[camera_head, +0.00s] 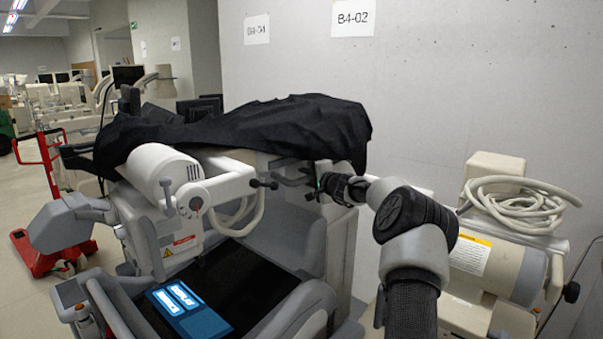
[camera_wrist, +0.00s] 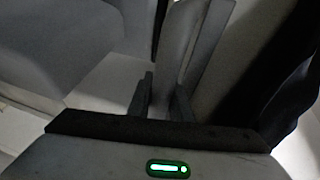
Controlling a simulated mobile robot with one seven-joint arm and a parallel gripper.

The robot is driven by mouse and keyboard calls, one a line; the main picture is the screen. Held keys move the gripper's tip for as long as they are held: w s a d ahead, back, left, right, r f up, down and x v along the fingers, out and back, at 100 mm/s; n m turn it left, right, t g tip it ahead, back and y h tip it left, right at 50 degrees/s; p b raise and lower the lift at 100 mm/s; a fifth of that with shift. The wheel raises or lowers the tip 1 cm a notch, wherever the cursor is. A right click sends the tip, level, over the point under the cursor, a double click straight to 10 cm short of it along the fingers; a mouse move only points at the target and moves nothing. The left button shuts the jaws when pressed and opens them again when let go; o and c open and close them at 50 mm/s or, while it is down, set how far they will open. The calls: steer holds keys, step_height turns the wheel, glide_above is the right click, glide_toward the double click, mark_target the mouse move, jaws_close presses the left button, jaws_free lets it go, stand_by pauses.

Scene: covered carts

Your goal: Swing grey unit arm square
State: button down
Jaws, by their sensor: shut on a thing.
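The grey unit (camera_head: 285,233) stands under a black cover, with a dark top panel and a lit blue screen (camera_head: 182,302). Its pale arm (camera_head: 228,187) runs sideways from a white cylindrical head (camera_head: 163,173) and ends in a dark knob. My gripper (camera_head: 311,187) is just right of that knob, below the cover's edge, close to a grey bar. In the wrist view, the two dark fingers (camera_wrist: 165,100) are shut on a smooth grey bar (camera_wrist: 178,45). Where this bar joins the unit is hidden from me.
The black cover (camera_head: 280,125) hangs low beside my gripper. A beige machine with a coiled hose (camera_head: 520,200) stands close on the right, by the wall. A red pallet truck (camera_head: 45,245) is at the left. Open floor shows at the far left.

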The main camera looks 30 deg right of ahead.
steer(key=shift+s+d+f+h, duration=0.15)
steer(key=shift+s+d, duration=0.15)
steer(key=shift+d, duration=0.25)
steer(key=shift+s+d+h, duration=0.15)
steer(key=shift+s+d, duration=0.15)
steer(key=shift+d, duration=0.2)
steer(key=c, duration=1.6)
jaws_free()
steer(key=shift+s+d, duration=0.15)
steer(key=shift+d, duration=0.05)
steer(key=shift+s+a+b, duration=0.2)
steer(key=shift+a+b, duration=0.15)
steer(key=shift+b, duration=0.15)
steer(key=s+r+b, duration=0.1)
steer(key=s+b, duration=0.1)
steer(key=s, duration=0.3)
steer(key=s+r+b, duration=0.1)
steer(key=s+b, duration=0.1)
steer(key=s, duration=0.4)
steer(key=s+a+r+b, duration=0.1)
steer(key=s+b, duration=0.2)
steer(key=s, duration=0.2)
steer(key=shift+s+a+r, duration=0.1)
steer(key=shift+s+r, duration=0.1)
